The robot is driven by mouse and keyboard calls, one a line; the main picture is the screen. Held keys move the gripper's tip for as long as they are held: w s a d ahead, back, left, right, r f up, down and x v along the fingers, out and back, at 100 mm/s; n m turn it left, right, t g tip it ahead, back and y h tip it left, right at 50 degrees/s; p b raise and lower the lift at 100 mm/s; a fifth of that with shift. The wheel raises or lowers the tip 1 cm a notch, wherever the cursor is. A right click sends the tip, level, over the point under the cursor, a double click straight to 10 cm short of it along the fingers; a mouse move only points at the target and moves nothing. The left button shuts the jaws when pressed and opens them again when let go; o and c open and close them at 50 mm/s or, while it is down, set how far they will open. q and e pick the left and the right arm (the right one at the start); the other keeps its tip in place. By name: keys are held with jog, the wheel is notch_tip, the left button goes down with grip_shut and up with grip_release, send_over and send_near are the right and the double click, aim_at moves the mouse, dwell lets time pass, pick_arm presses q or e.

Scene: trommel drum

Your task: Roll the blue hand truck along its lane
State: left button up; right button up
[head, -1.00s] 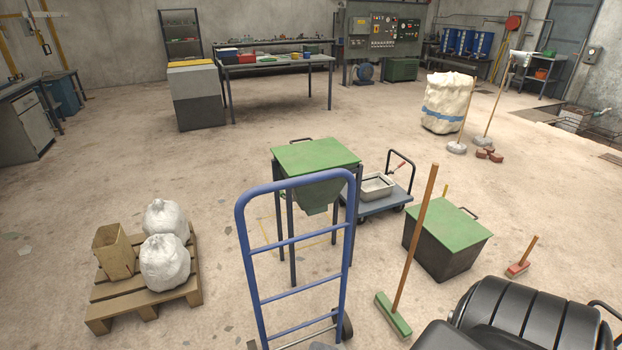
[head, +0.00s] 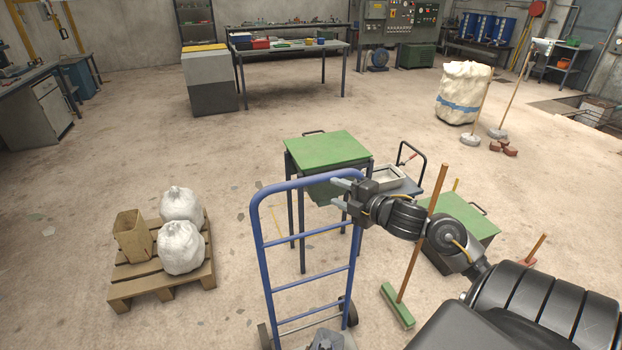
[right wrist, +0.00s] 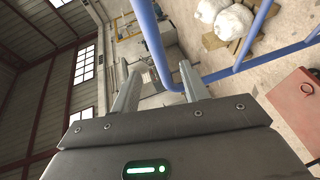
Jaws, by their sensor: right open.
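The blue hand truck (head: 308,284) stands upright in front of me in the head view, with its rounded top handle toward me and dark wheels low down. My right gripper (head: 338,194) is at the upper right corner of its frame, jaws open. In the right wrist view the blue tube (right wrist: 152,40) runs between the two spread fingers (right wrist: 158,88). I cannot tell whether either finger touches it. A grey object (head: 335,340) sits low at the truck's foot, partly cut off by the picture's edge. My left gripper is out of view.
A green-topped hopper stand (head: 327,150) is right behind the truck. A pallet (head: 165,284) with white sacks stands left. A broom (head: 398,306) and a green-lidded bin (head: 462,220) are at the right. The floor between pallet and truck is clear.

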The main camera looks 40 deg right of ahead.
aim_at(314, 182)
jog(key=w, duration=0.3)
jog(key=w+f+p, duration=0.1)
jog(key=w, duration=0.3)
jog(key=w+a, duration=0.1)
jog(key=w, duration=0.2)
jog(key=shift+w+f+p, duration=0.25)
jog(key=shift+w+p, duration=0.05)
jog(key=shift+p, duration=0.05)
grip_shut()
